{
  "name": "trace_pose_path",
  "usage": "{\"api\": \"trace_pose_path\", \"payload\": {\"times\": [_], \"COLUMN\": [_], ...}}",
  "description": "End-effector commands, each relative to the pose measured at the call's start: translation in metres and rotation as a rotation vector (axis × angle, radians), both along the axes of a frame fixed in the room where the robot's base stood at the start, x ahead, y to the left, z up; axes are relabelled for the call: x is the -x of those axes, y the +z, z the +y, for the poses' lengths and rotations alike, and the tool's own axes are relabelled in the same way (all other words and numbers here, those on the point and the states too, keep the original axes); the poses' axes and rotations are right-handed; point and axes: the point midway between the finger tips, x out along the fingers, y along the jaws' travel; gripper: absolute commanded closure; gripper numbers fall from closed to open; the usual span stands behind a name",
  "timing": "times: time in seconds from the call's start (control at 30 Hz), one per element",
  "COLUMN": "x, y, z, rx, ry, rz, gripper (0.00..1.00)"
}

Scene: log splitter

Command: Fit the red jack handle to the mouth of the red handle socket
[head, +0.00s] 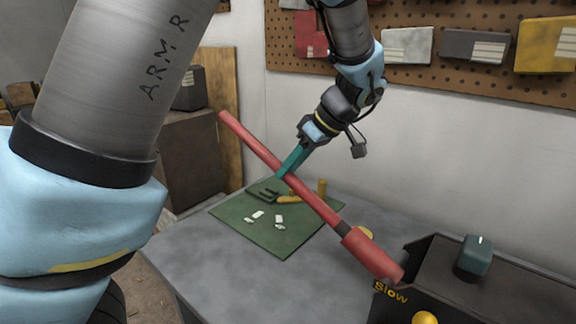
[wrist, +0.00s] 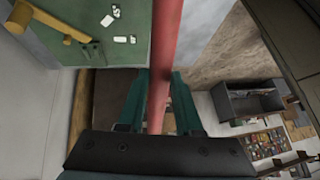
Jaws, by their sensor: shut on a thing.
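The red jack handle (head: 258,148) is a long thin rod, slanting from upper left down to the right. My gripper (head: 285,171) is shut on it near its middle, with teal fingers. In the wrist view the handle (wrist: 166,45) runs up between the fingers (wrist: 160,88) and out of the top edge. A thicker red cylinder, which looks like the red handle socket (head: 372,255), lies in line with the handle's lower right end. A short dark section shows between the two. I cannot tell whether the handle's end is inside the socket's mouth or just in front of it.
A dark machine housing with a "Slow" label (head: 391,292), a teal knob (head: 474,257) and a yellow knob (head: 424,318) stands at lower right. A green mat (head: 285,238) with small white pieces lies on the grey table (head: 195,258). A pegboard (head: 475,75) hangs behind.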

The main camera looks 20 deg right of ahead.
Motion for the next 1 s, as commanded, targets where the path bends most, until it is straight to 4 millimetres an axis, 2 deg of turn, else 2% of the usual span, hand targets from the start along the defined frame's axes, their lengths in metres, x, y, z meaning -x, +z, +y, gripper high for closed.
{"api": "trace_pose_path", "payload": {"times": [1.0], "x": [0.019], "y": [-0.011], "z": [-0.01], "rx": [0.0], "ry": [0.0], "rz": [0.0], "gripper": [1.0]}}
